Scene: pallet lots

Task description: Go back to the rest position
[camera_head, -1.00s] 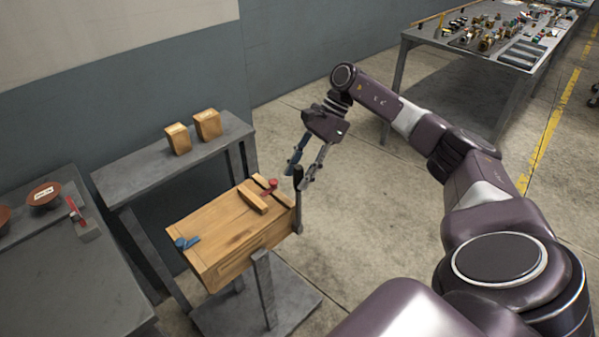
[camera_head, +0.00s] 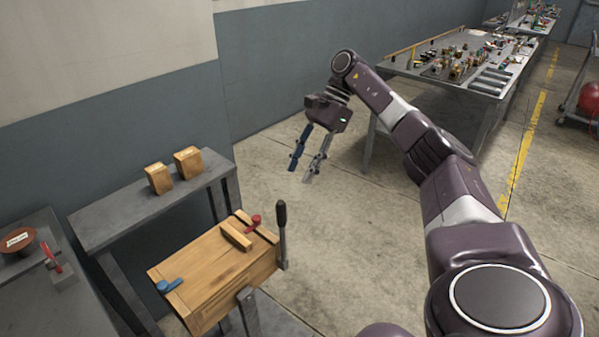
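My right gripper (camera_head: 301,174) hangs in the air over the bare floor, with its two fingers pointing down and apart. Nothing is between the fingers. It is to the right of and farther back than the wooden workbench block (camera_head: 219,279), and does not touch it. The block carries a red clamp handle (camera_head: 254,221), a blue clamp handle (camera_head: 168,286), a loose-looking wooden bar (camera_head: 235,236) and a dark upright lever (camera_head: 282,235) at its right end. My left gripper does not show.
A grey bench (camera_head: 150,203) by the wall holds two small wooden blocks. A grey table (camera_head: 32,306) at lower left carries a round brown item and a red-handled tool. A long table (camera_head: 410,67) with many parts stands at the back. Open floor (camera_head: 370,240) lies between.

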